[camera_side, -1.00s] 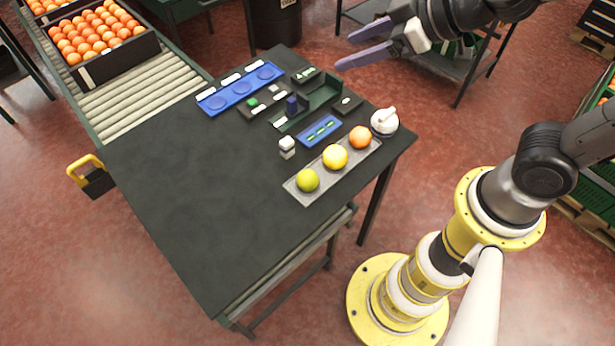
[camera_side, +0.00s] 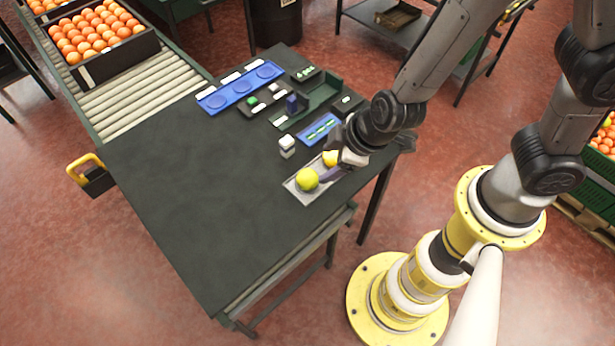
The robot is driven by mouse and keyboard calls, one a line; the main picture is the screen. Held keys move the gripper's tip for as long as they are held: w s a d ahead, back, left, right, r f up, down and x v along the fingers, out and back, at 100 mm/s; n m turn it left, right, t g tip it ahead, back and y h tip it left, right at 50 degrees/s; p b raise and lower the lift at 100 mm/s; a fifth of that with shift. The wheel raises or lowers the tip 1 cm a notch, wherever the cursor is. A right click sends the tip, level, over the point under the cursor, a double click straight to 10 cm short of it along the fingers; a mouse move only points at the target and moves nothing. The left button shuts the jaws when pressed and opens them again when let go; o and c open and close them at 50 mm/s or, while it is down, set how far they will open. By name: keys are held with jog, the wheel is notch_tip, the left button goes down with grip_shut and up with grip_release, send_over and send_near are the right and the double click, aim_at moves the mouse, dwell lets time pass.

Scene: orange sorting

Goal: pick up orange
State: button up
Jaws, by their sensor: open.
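The orange is hidden now behind my wrist and gripper, at the right end of the grey tray (camera_side: 306,197). A yellow fruit (camera_side: 329,158) in the middle of the tray is partly covered by my gripper. A yellow-green fruit (camera_side: 308,180) sits in full view at the tray's left end. My gripper (camera_side: 333,167) is low over the tray's middle and right part, open. One purple finger shows between the yellow and yellow-green fruits; the other finger is hidden. I cannot tell whether the fingers touch any fruit.
A small white block (camera_side: 287,146) stands behind the tray. A blue plate (camera_side: 321,130), a green fixture (camera_side: 310,102) and a long blue holder (camera_side: 240,87) lie farther back on the dark table (camera_side: 200,190). The table's left and front parts are clear.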

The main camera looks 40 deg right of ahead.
aim_at(310, 176)
jog(key=x, duration=1.1)
jog(key=shift+f, duration=0.25)
jog(key=c, duration=1)
jog(key=shift+c, duration=0.2)
jog(key=shift+r, duration=0.15)
